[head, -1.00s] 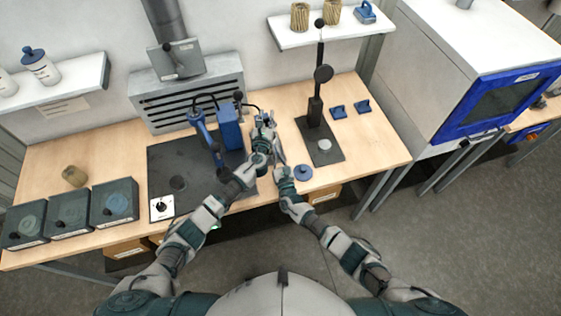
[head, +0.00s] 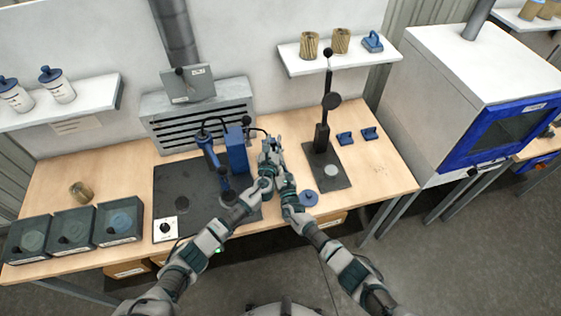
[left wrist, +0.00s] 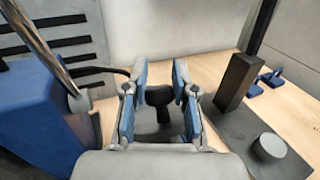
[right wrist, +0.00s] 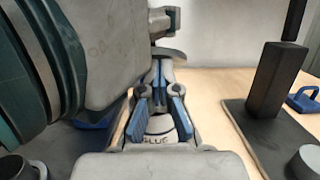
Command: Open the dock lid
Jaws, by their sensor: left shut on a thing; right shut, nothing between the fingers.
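My left gripper (head: 270,146) is over the bench, between the blue clamp device and the black stand. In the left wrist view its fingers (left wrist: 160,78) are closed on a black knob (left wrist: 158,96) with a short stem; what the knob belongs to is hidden. My right gripper (head: 286,180) is close beside the left one. In the right wrist view its fingers (right wrist: 160,95) are shut and empty, in front of a white container marked GLUE (right wrist: 160,128). I cannot tell which part is the dock lid.
The blue device (head: 236,150) stands on a dark plate (head: 178,190) to the left. A black stand (head: 322,138) and a blue cap (head: 308,198) are to the right. Dark boxes (head: 118,222) line the left end. The bench's right front is clear.

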